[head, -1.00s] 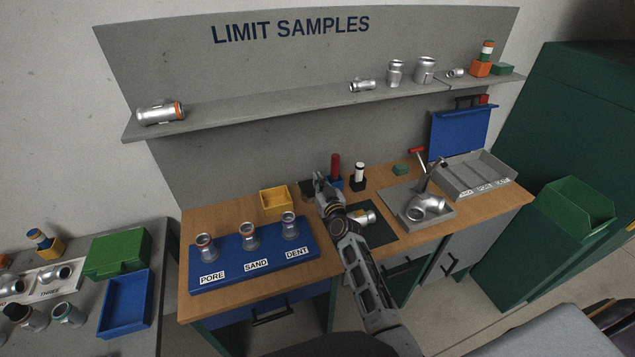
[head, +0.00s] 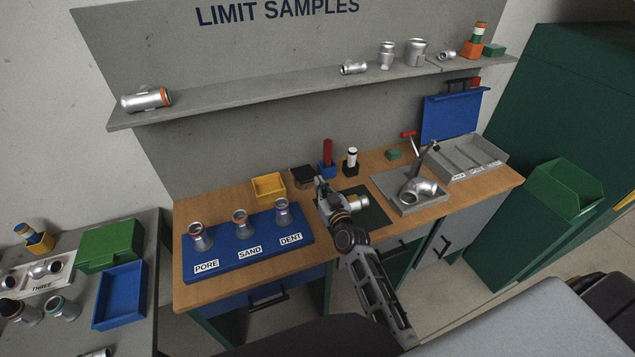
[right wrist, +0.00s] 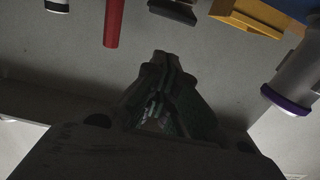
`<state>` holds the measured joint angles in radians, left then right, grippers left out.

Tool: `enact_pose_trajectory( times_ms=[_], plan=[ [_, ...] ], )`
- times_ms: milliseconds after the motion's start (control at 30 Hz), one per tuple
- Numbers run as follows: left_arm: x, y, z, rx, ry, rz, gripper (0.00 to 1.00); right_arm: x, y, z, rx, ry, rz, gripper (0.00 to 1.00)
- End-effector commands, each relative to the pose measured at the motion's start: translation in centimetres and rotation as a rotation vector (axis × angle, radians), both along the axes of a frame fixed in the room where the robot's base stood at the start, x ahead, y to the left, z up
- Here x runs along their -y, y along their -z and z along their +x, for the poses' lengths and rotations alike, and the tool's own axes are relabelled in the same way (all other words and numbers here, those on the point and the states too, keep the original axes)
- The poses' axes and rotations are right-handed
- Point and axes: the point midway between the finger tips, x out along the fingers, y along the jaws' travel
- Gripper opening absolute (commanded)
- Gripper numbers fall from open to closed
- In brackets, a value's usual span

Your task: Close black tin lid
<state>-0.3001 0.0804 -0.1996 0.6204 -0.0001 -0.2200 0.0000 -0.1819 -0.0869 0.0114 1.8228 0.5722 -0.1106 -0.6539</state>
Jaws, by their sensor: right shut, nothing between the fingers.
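The black tin (head: 303,178) is a small dark box at the back of the wooden bench, between the yellow bin and the red marker. Its top looks dark and flat; I cannot tell whether the lid is fully seated. It also shows, cut by the top edge, in the right wrist view (right wrist: 174,11). My right gripper (head: 320,184) is shut and empty, just in front and to the right of the tin, apparently apart from it. Its closed fingers show in the right wrist view (right wrist: 160,60). My left gripper is not in view.
The yellow bin (head: 268,187) stands left of the tin. A blue sample board (head: 250,254) with metal castings lies front left. A dark mat (head: 372,216) with a casting lies beside my right gripper.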

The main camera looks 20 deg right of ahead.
Motion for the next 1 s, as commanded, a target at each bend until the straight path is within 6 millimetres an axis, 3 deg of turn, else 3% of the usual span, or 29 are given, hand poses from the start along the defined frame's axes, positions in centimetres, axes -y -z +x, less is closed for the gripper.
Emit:
enact_pose_trajectory(
  times_ms=[667, 867, 1000],
  plan=[
    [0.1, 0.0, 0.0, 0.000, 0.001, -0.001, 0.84, 0.0, -0.2, -0.8, 0.004, 0.000, -0.001, 0.00],
    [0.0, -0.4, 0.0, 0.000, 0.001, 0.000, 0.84, 0.2, -2.6, 0.4, 0.036, -0.001, -0.009, 0.00],
    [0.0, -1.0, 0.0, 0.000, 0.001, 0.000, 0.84, 1.2, -5.7, 1.8, 0.081, -0.011, -0.054, 0.00]
  ],
)
